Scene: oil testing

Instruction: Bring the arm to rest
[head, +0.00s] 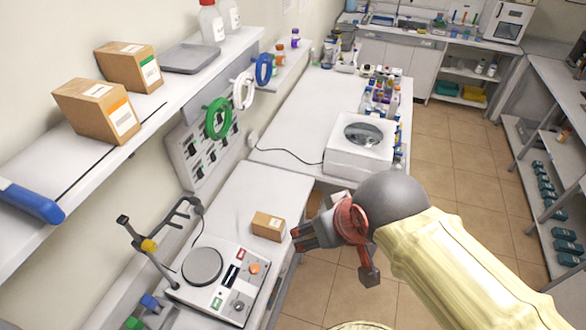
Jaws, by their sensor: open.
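My arm (455,270) reaches in from the lower right in a pale yellow sleeve, with a dark grey rounded joint and a red ring near its end. My gripper (298,238) points left, by the right edge of the near bench (250,192). Its grey fingers are open, and I see nothing held between them. A small brown box (268,226) rests on the bench just left of the fingertips, with a narrow gap in the picture. How high my gripper is above the bench is hard to tell.
A hotplate stirrer (218,280) with a stand occupies the near bench. A white centrifuge-like device (360,145) and several bottles stand on the farther bench. A wall shelf (150,115) with boxes runs along the left. The tiled floor (440,180) at right is clear; shelving (560,150) stands beyond.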

